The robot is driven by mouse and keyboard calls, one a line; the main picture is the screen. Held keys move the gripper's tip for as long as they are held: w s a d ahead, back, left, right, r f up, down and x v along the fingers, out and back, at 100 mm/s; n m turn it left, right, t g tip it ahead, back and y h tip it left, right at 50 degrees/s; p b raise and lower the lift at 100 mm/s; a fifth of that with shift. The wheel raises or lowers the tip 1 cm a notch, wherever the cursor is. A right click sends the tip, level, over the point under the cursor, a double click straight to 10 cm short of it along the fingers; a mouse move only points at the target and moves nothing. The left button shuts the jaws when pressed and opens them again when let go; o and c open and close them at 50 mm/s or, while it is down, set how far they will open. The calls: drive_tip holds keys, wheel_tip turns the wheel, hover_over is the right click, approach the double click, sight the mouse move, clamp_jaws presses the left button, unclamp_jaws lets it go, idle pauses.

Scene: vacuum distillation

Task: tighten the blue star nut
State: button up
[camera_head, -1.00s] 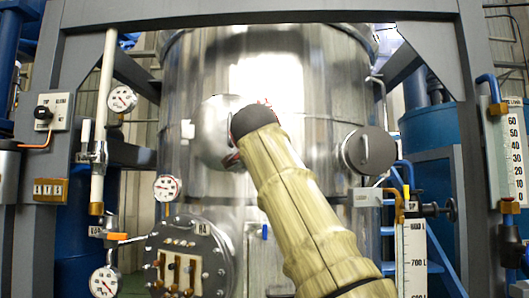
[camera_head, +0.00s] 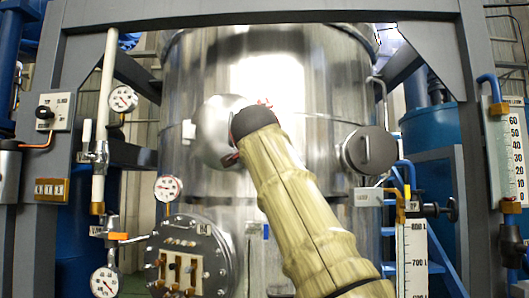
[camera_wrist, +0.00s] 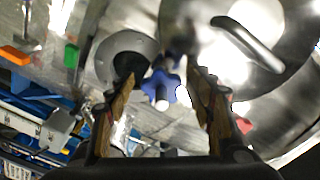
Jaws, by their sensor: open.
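The blue star nut (camera_wrist: 161,85) shows in the wrist view between my fingers, with a pale round tip facing the camera. My gripper (camera_wrist: 165,77) is open, with one brown finger on each side of the nut. Gaps show between the nut and both fingers, and I cannot tell how far ahead of the fingertips it lies. Behind the nut is a grey round fitting (camera_wrist: 122,58) with a dark centre. In the head view my sleeved arm reaches up to a round polished cover (camera_head: 211,130) on the steel vessel, and the arm hides the fingers and the nut.
The wrist view shows a shiny lid with a bar handle (camera_wrist: 247,42) at upper right, and orange (camera_wrist: 15,55) and green (camera_wrist: 71,55) parts at left. In the head view, gauges (camera_head: 168,188) and a bolted panel (camera_head: 185,258) stand left, a round hatch (camera_head: 370,150) right.

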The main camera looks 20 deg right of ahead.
drive_tip(key=shift+s+r, duration=0.1)
drive_tip(key=v, duration=1.2)
idle(0.4)
